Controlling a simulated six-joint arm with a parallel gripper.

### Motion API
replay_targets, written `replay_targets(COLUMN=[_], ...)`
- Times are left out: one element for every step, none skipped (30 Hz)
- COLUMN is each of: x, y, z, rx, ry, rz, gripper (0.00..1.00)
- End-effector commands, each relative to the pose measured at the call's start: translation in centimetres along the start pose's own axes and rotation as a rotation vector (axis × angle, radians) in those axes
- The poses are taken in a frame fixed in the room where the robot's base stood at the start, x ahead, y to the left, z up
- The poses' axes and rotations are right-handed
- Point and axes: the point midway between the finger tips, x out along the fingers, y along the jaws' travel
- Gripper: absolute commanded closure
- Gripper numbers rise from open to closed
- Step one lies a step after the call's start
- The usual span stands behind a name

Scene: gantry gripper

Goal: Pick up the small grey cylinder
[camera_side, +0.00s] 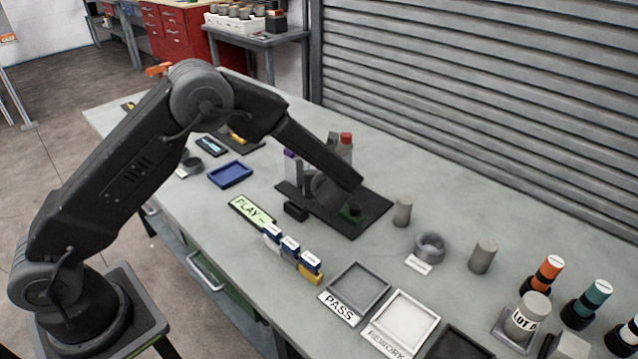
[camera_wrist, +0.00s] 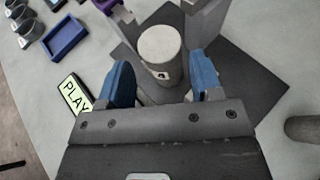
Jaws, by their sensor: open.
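In the wrist view a light grey cylinder (camera_wrist: 160,46) stands upright on a dark mat, with a small dark mark low on its side. My gripper (camera_wrist: 161,68) is open, its blue fingers apart on the left and right of the cylinder's near side. In the side view my arm hides most of the fingers and this cylinder. Two other grey cylinders stand on the bench in the side view, a small one (camera_side: 403,212) right of the mat and another (camera_side: 482,257) further right.
The dark mat (camera_side: 374,205) carries grey uprights beside the cylinder. A blue tray (camera_side: 230,174) and PLAY sign (camera_side: 251,210) lie left. A grey ring (camera_side: 429,247), PASS tray (camera_side: 358,287) and REWORK tray (camera_side: 404,321) are right.

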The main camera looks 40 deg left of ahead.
Motion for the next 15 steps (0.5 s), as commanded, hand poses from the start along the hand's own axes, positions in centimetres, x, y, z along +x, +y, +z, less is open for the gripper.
replay_targets(x=[0.9,1.4,2.0,2.4,2.8,3.2,3.4,3.5,3.5,3.5,3.5,3.5,3.5,3.5,3.5], y=[0.1,0.1,0.2,0.1,0.1,0.1,0.1,0.1,0.1,0.1,0.1,0.1,0.1,0.1,0.1], z=[0.0,0.0,-0.1,-0.1,-0.1,-0.1,-0.1,-0.1,0.0,0.0,0.0,0.0,0.0,0.0,0.0], rx=[-0.001,-0.001,-0.001,-0.001,-0.001,-0.001,0.0,0.0,0.0,0.0,0.0,0.0,0.0,0.0,0.0], ry=[-0.001,-0.001,0.001,0.001,0.0,0.0,0.0,0.0,0.0,0.0,0.0,0.0,0.0,0.0,0.0], rz=[0.002,0.003,0.003,0.002,0.002,0.002,0.002,0.001,0.0,0.0,0.0,0.0,0.0,0.0,0.0], gripper=[0.41,0.41,0.41,0.41,0.41,0.41,0.41,0.41,0.41,0.41,0.41,0.41,0.41,0.42,0.45])
